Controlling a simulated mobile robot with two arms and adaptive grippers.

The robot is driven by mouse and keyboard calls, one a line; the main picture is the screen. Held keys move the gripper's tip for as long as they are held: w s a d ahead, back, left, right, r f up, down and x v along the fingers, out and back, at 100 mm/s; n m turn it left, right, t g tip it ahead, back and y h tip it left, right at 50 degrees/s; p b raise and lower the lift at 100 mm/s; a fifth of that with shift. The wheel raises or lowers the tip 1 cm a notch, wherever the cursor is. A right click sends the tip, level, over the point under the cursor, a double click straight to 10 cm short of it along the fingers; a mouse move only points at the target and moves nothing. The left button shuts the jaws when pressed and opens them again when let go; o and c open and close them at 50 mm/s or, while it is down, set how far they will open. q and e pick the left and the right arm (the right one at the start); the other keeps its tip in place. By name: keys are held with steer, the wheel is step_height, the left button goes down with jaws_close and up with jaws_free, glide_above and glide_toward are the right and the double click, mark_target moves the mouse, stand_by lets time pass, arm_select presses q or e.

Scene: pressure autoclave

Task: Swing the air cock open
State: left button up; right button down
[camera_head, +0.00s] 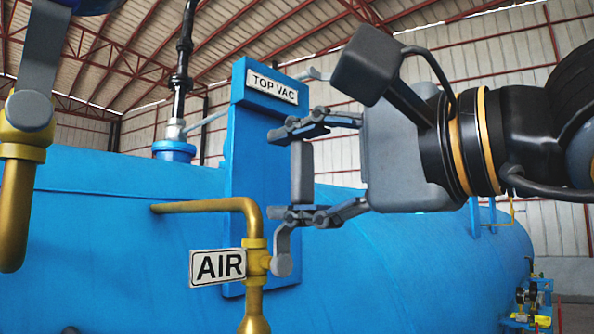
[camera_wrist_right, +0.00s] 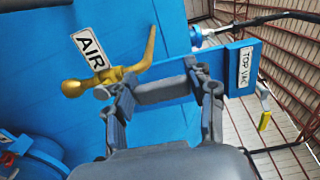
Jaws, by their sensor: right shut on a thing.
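The air cock (camera_head: 257,262) is a brass valve on a bent brass pipe, with a white AIR label (camera_head: 217,267) beside it. Its grey lever (camera_head: 302,172) points up from the round pivot below. My right gripper (camera_head: 301,170) reaches in from the right and is shut on the lever, one finger above and one below the grey bar. In the right wrist view the lever (camera_wrist_right: 168,92) lies between the two fingers, and the brass cock (camera_wrist_right: 120,78) is just left of the fingers. The lower finger hides part of the lever. My left gripper is not in view.
A blue plate (camera_head: 262,140) with a TOP VAC label (camera_head: 272,84) stands behind my gripper. The large blue vessel (camera_head: 110,225) fills the back. Another brass pipe (camera_head: 17,190) with a grey handle is at the left edge. A black pipe (camera_head: 182,60) rises above the vessel.

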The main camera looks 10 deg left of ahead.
steer(key=c, duration=0.7)
jaws_free()
steer(key=shift+s+a, duration=0.1)
steer(key=v, duration=1.2)
